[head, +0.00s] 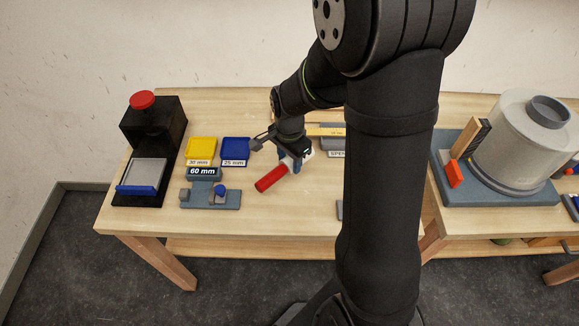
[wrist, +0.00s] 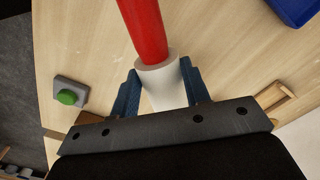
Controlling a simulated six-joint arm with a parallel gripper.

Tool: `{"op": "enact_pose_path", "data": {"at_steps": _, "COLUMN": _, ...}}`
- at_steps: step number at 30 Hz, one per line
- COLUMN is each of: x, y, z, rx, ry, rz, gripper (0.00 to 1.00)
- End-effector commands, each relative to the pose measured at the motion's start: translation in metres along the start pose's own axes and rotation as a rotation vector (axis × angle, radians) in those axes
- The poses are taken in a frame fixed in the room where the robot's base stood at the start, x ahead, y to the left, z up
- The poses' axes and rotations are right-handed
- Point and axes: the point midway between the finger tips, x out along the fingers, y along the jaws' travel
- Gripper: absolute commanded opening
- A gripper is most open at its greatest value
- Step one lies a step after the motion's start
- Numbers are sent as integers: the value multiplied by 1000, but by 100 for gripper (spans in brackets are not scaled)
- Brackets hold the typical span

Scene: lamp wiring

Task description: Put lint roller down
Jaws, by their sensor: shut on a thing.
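The lint roller has a red handle and a white roll. In the head view its red handle (head: 271,179) points toward the lower left, over the table's middle. My gripper (head: 291,164) is shut on the white roll, which is partly hidden behind the fingers. In the wrist view the white roll (wrist: 160,80) sits between my two blue fingers, and the red handle (wrist: 145,28) extends away toward the top. I cannot tell whether the roller touches the tabletop or is slightly above it.
Left of the roller are a grey fixture (head: 210,198) with a blue knob, a yellow tray (head: 201,148), a blue tray (head: 235,148) and a black press (head: 152,135) with a red button. A large drum (head: 520,145) stands at right. Bare wood (head: 250,225) lies in front.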

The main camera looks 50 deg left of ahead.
Motion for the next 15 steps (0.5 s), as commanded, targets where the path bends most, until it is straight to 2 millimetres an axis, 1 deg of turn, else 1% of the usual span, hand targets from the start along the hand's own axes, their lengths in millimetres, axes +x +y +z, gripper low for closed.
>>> {"op": "enact_pose_path", "data": {"at_steps": 6, "x": 29, "y": 1, "z": 0, "rx": 0, "ry": -3, "rz": 5, "gripper": 18}}
{"op": "enact_pose_path", "data": {"at_steps": 8, "x": 35, "y": 1, "z": 0, "rx": 0, "ry": -2, "rz": 3, "gripper": 18}}
{"op": "enact_pose_path", "data": {"at_steps": 10, "x": 38, "y": 1, "z": 0, "rx": 0, "ry": -1, "rz": 2, "gripper": 18}}
{"op": "enact_pose_path", "data": {"at_steps": 15, "x": 38, "y": 1, "z": 0, "rx": 0, "ry": -1, "rz": 1, "gripper": 18}}
